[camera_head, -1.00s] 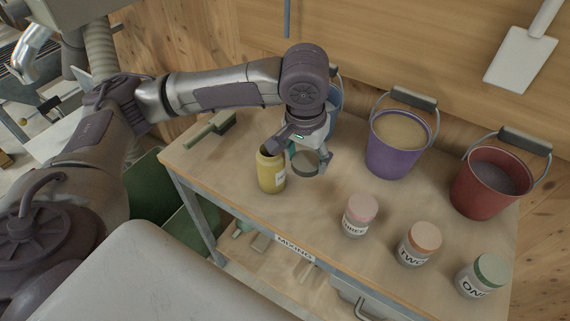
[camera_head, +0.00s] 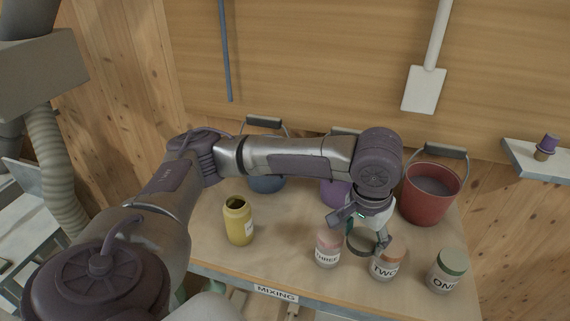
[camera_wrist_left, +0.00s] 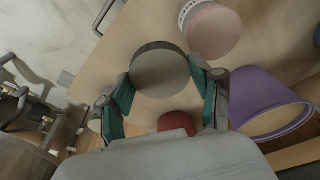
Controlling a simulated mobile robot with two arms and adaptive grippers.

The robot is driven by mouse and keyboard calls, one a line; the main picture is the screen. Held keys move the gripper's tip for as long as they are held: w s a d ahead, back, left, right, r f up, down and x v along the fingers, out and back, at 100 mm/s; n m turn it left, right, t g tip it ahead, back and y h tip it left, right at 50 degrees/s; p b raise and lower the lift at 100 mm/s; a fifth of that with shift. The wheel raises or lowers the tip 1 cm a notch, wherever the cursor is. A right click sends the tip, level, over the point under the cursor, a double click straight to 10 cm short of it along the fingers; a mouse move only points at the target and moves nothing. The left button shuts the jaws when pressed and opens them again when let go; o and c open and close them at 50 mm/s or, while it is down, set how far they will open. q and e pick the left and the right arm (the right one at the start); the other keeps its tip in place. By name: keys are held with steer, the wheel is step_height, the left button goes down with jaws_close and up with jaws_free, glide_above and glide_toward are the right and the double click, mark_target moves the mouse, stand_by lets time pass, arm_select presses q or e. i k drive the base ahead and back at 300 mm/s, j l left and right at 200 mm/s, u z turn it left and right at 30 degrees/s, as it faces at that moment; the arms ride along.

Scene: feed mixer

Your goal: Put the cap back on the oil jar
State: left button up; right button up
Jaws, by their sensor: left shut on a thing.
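The open yellow jar (camera_head: 238,221), likely the oil jar, stands upright and uncapped on the left part of the table. Its label is too small to read. My left gripper (camera_head: 367,235) is shut on a round, dark-rimmed cap (camera_head: 362,242). It holds the cap above the table near the jars marked THREE and TWO, well to the right of the yellow jar. In the left wrist view the cap (camera_wrist_left: 160,69) sits flat between both fingertips (camera_wrist_left: 165,82). My right gripper is out of view.
Jars THREE (camera_head: 328,249), TWO (camera_head: 387,263) and ONE (camera_head: 446,271) stand capped along the front edge. Blue (camera_head: 267,184), purple (camera_head: 334,191) and red (camera_head: 430,198) buckets stand behind. The table between the yellow jar and jar THREE is clear.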

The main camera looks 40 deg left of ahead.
mark_target(236, 209)
steer(key=k+j+z, duration=0.1)
steer(key=z, duration=0.4)
steer(key=k+z, duration=0.2)
steer(key=z, duration=0.3)
steer(key=k+j+u, duration=0.25)
steer(key=u, duration=0.4)
steer(key=k+j+u, duration=0.1)
steer(key=u, duration=0.75)
steer(key=k+j+u, duration=0.1)
steer(key=u, duration=0.35)
